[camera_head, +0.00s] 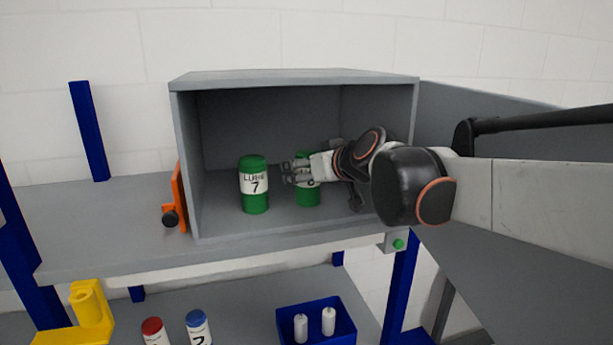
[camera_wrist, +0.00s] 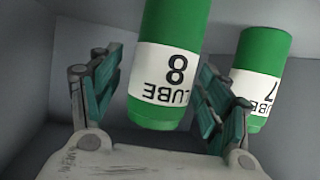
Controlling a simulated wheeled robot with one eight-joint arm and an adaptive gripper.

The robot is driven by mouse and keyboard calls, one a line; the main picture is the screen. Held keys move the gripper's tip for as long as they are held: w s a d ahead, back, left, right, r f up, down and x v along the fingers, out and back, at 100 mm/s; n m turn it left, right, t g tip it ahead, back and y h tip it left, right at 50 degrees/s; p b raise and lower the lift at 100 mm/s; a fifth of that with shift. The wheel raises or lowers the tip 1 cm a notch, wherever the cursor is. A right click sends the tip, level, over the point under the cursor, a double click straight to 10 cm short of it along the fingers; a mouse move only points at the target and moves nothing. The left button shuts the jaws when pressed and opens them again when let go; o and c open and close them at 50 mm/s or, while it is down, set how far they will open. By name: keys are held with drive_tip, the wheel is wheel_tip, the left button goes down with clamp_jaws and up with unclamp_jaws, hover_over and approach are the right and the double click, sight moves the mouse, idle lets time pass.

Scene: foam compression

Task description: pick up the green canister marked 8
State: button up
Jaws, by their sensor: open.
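The green canister marked 8 (camera_wrist: 168,68) has a white label and appears upside down in the wrist view, between the two open fingers of my gripper (camera_wrist: 157,95) and beyond them. In the head view this canister (camera_head: 308,196) stands in the grey cabinet, partly hidden behind my gripper (camera_head: 287,172). The green canister marked 7 (camera_head: 254,184) stands upright to its left. In the wrist view canister 7 (camera_wrist: 260,72) is to the right, beyond the right finger. I cannot tell whether a finger touches canister 8.
Below are a blue bin (camera_head: 318,309), a red-capped bottle (camera_head: 154,331) and a blue-capped bottle (camera_head: 198,326).

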drive_tip(key=c, duration=1.3)
drive_tip(key=shift+w, duration=0.1)
